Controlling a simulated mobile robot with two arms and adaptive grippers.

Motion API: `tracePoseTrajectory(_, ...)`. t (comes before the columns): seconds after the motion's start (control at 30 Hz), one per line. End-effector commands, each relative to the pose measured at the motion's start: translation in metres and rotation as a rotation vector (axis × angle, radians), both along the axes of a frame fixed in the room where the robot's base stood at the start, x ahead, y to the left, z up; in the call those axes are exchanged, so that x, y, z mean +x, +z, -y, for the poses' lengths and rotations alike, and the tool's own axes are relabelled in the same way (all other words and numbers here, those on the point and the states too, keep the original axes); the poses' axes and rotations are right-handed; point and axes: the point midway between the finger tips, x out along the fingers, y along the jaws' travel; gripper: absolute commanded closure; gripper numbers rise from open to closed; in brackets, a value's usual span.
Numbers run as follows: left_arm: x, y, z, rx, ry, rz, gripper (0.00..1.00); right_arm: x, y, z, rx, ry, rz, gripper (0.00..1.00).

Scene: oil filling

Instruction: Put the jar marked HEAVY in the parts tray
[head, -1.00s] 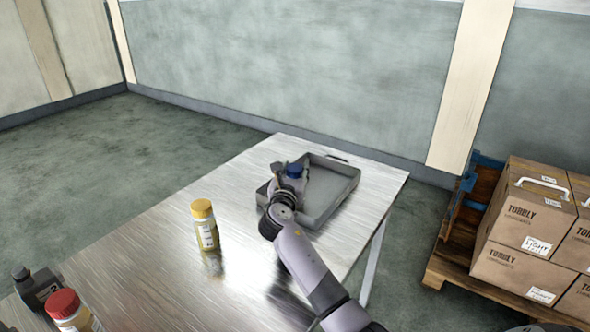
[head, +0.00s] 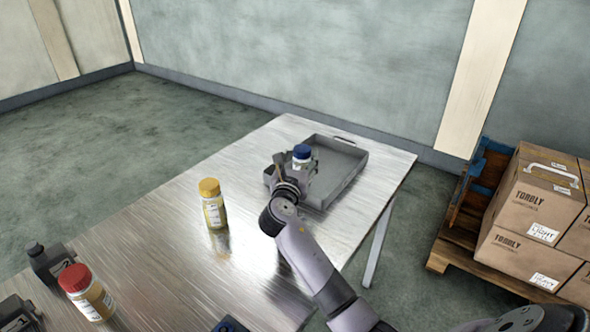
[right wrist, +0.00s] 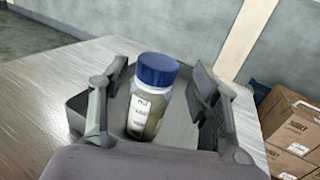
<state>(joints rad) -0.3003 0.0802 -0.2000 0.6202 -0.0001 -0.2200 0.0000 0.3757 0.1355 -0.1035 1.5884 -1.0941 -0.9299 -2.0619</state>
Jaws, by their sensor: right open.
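A jar with a blue cap (head: 302,152) stands upright in the grey parts tray (head: 345,186) at the far end of the table. In the right wrist view the jar (right wrist: 153,100) has a white label, too small to read surely, and the tray wall (right wrist: 76,118) shows behind the left finger. My right gripper (head: 292,168) is at the tray's near left side. Its fingers (right wrist: 158,110) are open, one on each side of the jar, with visible gaps. The jar's base is partly hidden by my gripper. My left gripper is out of view.
A yellow-capped jar (head: 213,205) stands mid-table. Boxes (head: 528,205) sit on a pallet to the right, off the table. The table between the yellow-capped jar and the tray is clear.

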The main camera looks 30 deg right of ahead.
Motion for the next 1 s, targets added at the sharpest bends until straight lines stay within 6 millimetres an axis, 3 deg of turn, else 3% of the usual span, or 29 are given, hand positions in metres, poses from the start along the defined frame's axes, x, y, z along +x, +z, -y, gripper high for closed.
tracePoseTrajectory(0.2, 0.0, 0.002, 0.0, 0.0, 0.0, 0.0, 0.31, -0.034, 0.0, -0.032, 0.001, 0.002, 0.0, 0.43)
tracePoseTrajectory(0.4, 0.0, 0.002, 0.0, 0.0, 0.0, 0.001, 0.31, -0.05, 0.0, -0.047, 0.001, 0.001, 0.001, 0.43)
tracePoseTrajectory(1.0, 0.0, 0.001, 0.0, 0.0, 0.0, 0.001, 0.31, -0.053, 0.0, -0.05, 0.001, 0.0, 0.001, 0.43)
